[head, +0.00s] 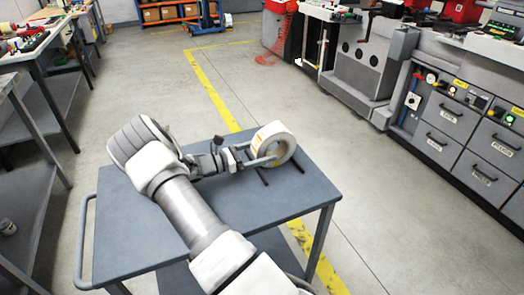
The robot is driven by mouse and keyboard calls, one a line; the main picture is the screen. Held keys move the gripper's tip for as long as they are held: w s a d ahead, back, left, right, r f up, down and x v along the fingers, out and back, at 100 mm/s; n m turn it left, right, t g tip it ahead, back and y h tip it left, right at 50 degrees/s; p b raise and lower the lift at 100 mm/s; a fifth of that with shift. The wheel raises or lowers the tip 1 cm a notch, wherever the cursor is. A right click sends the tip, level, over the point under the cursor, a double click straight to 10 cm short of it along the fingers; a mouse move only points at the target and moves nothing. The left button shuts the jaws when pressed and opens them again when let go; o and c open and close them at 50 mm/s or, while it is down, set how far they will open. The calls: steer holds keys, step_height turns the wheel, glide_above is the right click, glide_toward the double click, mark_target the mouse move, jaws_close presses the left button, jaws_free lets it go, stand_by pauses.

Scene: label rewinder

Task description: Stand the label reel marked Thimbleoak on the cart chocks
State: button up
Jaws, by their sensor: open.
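A white label reel (284,139) stands upright near the far right corner of the blue-grey cart (225,205). Dark chock bars (263,177) show on the cart top below it, and the reel appears to stand at them. My gripper (262,160) is open at the reel's near left side, its fingers reaching to the rim. I cannot tell whether the fingers touch the reel. Any marking on the reel is too small to read. My arm covers part of the cart top.
Workbenches with shelves (35,100) run along the left. Grey machine cabinets with drawers (460,130) stand at the right. An orange rack (165,12) is at the back. The floor beyond the cart is clear, with a yellow line (215,90).

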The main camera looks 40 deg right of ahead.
steer(key=v, duration=1.7)
steer(key=shift+a+r, duration=0.15)
steer(key=s+a+r+m+t+y+p, duration=0.1)
steer(key=s+a+r+m+y+p, duration=0.1)
steer(key=s+r+m+y, duration=0.45)
steer(key=s+a+r+m+t+y+p, duration=0.1)
steer(key=s+a+r+y+p, duration=0.2)
steer(key=r, duration=0.7)
steer(key=s+a+r+m+t+y+p, duration=0.2)
steer(key=s+a+r+m+t+y, duration=0.1)
steer(key=s+a+r, duration=0.3)
steer(key=s+a+r+m+t+y+p, duration=0.1)
steer(key=s+a+r+m+t+y, duration=0.3)
steer(key=s, duration=0.7)
steer(key=shift+s+a+r+t+y+p, duration=0.35)
steer(key=shift+a+r+t, duration=0.8)
steer(key=shift+r, duration=0.65)
